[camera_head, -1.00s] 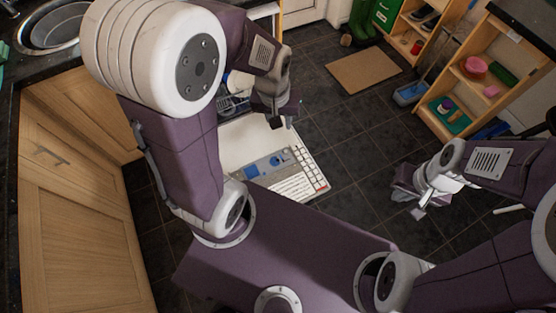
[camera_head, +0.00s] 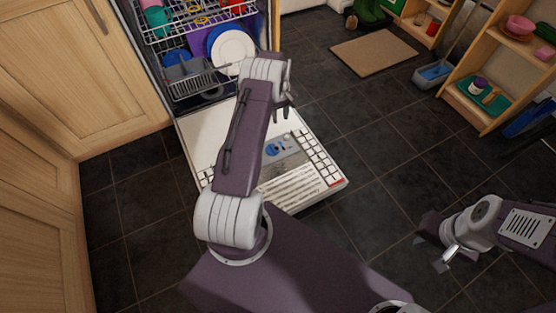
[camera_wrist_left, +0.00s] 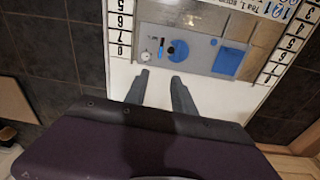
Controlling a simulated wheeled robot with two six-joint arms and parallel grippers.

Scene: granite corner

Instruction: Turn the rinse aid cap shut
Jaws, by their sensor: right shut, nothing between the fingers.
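The dishwasher door (camera_head: 215,135) lies open and flat, with a grey dispenser panel (camera_head: 284,150) set into it. In the left wrist view the panel (camera_wrist_left: 205,42) carries a round blue cap (camera_wrist_left: 178,51), a small pale dial (camera_wrist_left: 146,56) left of it and a blue rectangular lid (camera_wrist_left: 227,62) to its right. I take the round blue cap as the rinse aid cap. My left gripper (camera_head: 283,110) is above the door by the panel; its fingers (camera_wrist_left: 160,85) are apart, empty, and short of the cap in the picture. My right gripper (camera_head: 445,260) is shut and empty, off to the right.
The dishwasher's racks (camera_head: 190,75) hold plates and cups behind the door. Wooden cabinets (camera_head: 75,70) stand at the left. A shelf unit (camera_head: 500,75), a blue dustpan (camera_head: 433,74) and a brown mat (camera_head: 375,53) lie beyond. Dark tiled floor is clear right of the door.

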